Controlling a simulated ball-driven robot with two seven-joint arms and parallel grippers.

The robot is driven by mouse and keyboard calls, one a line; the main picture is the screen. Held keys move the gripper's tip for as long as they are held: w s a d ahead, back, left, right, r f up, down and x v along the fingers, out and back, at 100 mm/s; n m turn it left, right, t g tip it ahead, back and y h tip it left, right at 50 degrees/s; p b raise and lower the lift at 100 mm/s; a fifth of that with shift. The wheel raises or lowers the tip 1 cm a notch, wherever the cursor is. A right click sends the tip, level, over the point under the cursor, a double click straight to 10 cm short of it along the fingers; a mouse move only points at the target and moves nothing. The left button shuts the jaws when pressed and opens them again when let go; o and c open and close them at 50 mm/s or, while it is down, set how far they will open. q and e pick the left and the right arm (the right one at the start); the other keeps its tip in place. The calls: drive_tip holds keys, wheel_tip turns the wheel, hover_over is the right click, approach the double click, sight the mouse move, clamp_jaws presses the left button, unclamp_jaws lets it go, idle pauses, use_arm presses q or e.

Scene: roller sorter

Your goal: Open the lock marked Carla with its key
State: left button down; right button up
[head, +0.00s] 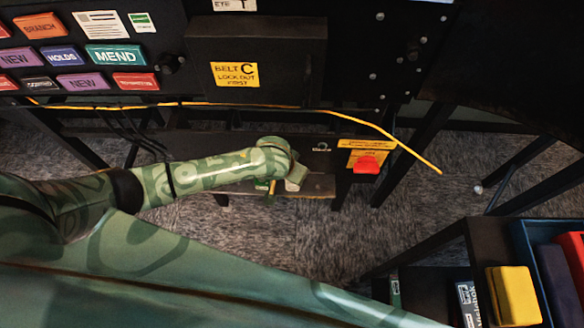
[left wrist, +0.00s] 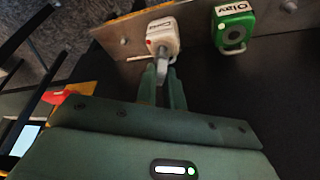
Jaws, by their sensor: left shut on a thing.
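The white lock marked Carla (left wrist: 162,36) hangs at a pale plate (left wrist: 122,36) in the left wrist view. The green lock marked Olav (left wrist: 235,28) hangs to its right. My left gripper (left wrist: 162,80) is shut on a small grey key (left wrist: 162,66), right in front of the Carla lock. The key reaches the lock's face; how deep it sits in the lock cannot be told. In the head view my left wrist reaches the low plate (head: 318,186) and hides most of the gripper and the locks. My right gripper is not in view.
A red handle (head: 367,164) on a yellow label sits right of my left wrist. A yellow cord (head: 250,105) runs across above it. A black box labelled Belt C (head: 275,50) overhangs the spot.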

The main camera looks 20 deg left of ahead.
use_arm(q)
drive_tip(key=shift+f+b, duration=0.55)
drive_tip(key=shift+b, duration=0.2)
drive_tip(key=n+y+b, duration=0.1)
drive_tip(key=n, duration=0.1)
drive_tip(key=shift+d+n, duration=0.1)
drive_tip(key=shift+n, duration=0.3)
drive_tip(key=shift+r, duration=0.25)
drive_tip(key=shift+r+n+y+p, duration=0.15)
drive_tip(key=shift+n+y+p, duration=0.25)
drive_tip(key=shift+n+p, duration=0.45)
drive_tip(key=n+p, duration=0.1)
drive_tip(key=p, duration=0.1)
drive_tip(key=n+y+p, duration=0.1)
drive_tip(key=n+p, duration=0.1)
drive_tip(key=shift+d+n, duration=0.2)
drive_tip(key=shift+n, duration=0.05)
drive_tip(key=shift+d+n+g+y+p, duration=0.1)
drive_tip(key=shift+n+g+y+p, duration=0.45)
drive_tip(key=shift+n, duration=0.65)
drive_tip(key=shift+w+f+n+y, duration=0.1)
drive_tip(key=shift+f+n+y, duration=0.2)
drive_tip(key=shift+n, duration=0.7)
drive_tip(key=shift+r, duration=0.1)
